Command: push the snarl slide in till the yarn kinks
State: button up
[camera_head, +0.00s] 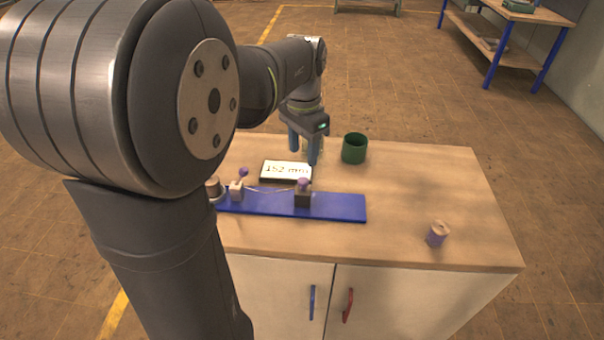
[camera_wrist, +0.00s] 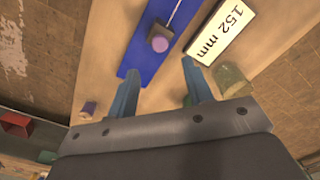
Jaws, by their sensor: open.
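The slide is a dark block with a purple knob (camera_head: 303,187) on the blue rail (camera_head: 340,207), right of its middle. It also shows in the wrist view (camera_wrist: 160,38). A thin pale yarn (camera_head: 268,190) runs from it to a white block with a purple-balled lever (camera_head: 237,190) near the rail's left end. The yarn looks straight in the head view. The display (camera_head: 286,171) behind the rail reads 152 mm. My gripper (camera_head: 303,157) is open and empty, behind and above the slide, fingers pointing down. In the wrist view, the slide lies beyond the fingertips (camera_wrist: 160,66), apart from them.
A dark green cup (camera_head: 355,149) stands behind the rail to the right. A purple-and-tan spool (camera_head: 437,233) stands near the table's front right. A metallic round piece (camera_head: 213,188) is at the rail's left end, partly behind my arm. The tabletop right of the rail is mostly clear.

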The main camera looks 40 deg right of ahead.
aim_at(302, 179)
notch_tip(302, 179, down, 8)
jog(key=shift+f, duration=0.15)
dwell(0.3)
grip_shut()
jog(key=shift+w, duration=0.1)
